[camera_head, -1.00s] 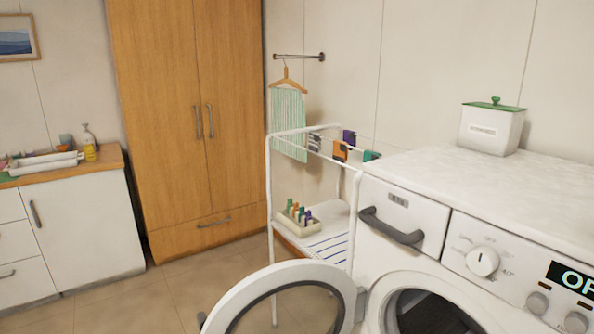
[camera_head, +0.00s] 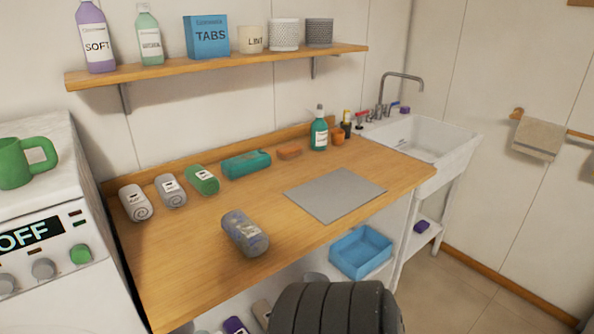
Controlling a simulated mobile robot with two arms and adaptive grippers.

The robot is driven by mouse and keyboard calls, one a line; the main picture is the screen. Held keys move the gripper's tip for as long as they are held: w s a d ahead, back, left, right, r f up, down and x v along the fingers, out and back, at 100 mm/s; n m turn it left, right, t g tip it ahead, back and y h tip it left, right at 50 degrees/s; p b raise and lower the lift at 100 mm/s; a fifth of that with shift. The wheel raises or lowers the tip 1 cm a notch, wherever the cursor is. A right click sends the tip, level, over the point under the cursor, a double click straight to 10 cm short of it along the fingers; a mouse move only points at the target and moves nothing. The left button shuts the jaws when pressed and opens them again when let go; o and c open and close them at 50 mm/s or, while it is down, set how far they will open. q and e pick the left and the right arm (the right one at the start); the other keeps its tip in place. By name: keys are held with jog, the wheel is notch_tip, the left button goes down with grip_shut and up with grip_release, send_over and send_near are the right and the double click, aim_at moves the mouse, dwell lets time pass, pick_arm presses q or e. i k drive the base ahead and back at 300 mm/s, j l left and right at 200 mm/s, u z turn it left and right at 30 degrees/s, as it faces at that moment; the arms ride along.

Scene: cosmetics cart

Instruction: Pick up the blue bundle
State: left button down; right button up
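A rolled bundle (camera_head: 245,233) in mottled blue-grey with yellowish patches lies near the front edge of the wooden counter (camera_head: 180,270). It is the bluest of the rolls on the counter and lies apart from the others. A teal roll (camera_head: 246,164) lies farther back, near the wall. Neither of my grippers shows in the head view, and nothing is seen touching the bundle.
Two grey rolls (camera_head: 170,190) and a green roll (camera_head: 202,179) lie behind the bundle. A grey mat (camera_head: 335,193) lies to its right. A washing machine (camera_head: 60,265) stands left and a sink (camera_head: 420,138) right. A blue bin (camera_head: 361,252) sits below.

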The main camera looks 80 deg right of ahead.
aim_at(252, 241)
jog(key=z, duration=2)
jog(key=l+z, duration=0.15)
jog(key=l, duration=0.4)
jog(key=i+l+z, duration=0.15)
jog(key=l, duration=0.4)
jog(key=k, duration=0.05)
